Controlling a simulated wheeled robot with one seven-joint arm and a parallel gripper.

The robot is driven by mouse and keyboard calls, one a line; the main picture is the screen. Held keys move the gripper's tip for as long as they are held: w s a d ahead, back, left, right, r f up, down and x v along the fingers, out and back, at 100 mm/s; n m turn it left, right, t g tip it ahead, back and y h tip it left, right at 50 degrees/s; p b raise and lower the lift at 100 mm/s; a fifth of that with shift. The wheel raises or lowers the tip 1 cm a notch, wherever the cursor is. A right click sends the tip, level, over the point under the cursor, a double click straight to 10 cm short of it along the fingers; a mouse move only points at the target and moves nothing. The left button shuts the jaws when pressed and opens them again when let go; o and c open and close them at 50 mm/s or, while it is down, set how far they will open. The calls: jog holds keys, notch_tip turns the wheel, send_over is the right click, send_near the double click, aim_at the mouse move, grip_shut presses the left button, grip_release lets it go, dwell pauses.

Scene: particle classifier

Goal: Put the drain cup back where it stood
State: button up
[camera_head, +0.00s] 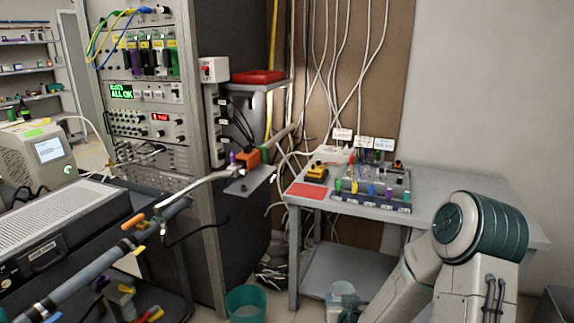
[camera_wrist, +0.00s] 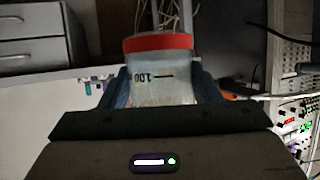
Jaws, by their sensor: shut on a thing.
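The cup's lower part is hidden behind the gripper body. In the head view my arm bends down at the lower right and my gripper cannot be made out. A pale clear container shows low beside the table there, and I cannot tell whether it is the held cup.
A grey table (camera_head: 470,212) holds a rack of coloured bottles (camera_head: 372,190), a yellow-black device (camera_head: 316,172) and a red mat (camera_head: 306,190). A teal bin (camera_head: 245,303) stands on the floor. An instrument rack (camera_head: 150,115) and a bench with a long tube are at left. Cables hang behind the table.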

notch_tip(320, 180, up, 8)
jog(key=s+p, duration=0.2)
jog(key=p, duration=0.3)
jog(key=shift+f, duration=0.1)
